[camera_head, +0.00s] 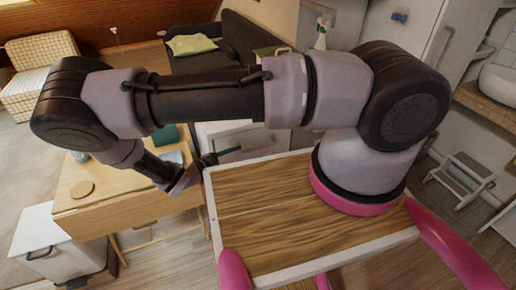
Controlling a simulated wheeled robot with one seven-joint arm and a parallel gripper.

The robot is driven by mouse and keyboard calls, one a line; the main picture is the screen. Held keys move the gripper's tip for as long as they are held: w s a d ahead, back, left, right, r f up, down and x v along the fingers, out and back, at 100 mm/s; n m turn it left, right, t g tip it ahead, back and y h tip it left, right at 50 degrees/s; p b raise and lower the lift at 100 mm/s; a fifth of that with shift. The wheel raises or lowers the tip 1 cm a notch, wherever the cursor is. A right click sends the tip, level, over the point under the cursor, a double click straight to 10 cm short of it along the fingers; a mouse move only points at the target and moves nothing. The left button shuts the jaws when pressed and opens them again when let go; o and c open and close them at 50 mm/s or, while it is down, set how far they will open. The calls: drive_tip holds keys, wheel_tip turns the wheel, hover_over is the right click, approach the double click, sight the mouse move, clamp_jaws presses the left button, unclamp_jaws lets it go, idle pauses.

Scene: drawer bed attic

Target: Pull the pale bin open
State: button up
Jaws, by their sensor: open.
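A white bin (62,240) stands on the floor at the lower left, beside the wooden table. It has a flat lid and a dark handle-like bar on its front, and its lid looks closed. A pale, low unit (250,139) also shows behind my arm, partly hidden; I cannot tell which of the two is the pale bin. My gripper (192,176) is open at the end of my bent arm, between the table and my wooden-topped base. It appears empty and apart from the white bin. A thin green item shows near its tips; I cannot tell whether they touch.
The wooden table (120,205) holds a round brown disc (80,188) and a green object (166,134). A dark sofa (240,45) and a checkered armchair (38,68) stand at the back. A grey step stool (460,178) is at the right.

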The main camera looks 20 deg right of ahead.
sight(253, 150)
drive_tip(key=x, duration=1)
drive_tip(key=shift+w+d+f, duration=0.1)
drive_tip(key=shift+d, duration=0.2)
clamp_jaws()
idle(1.0)
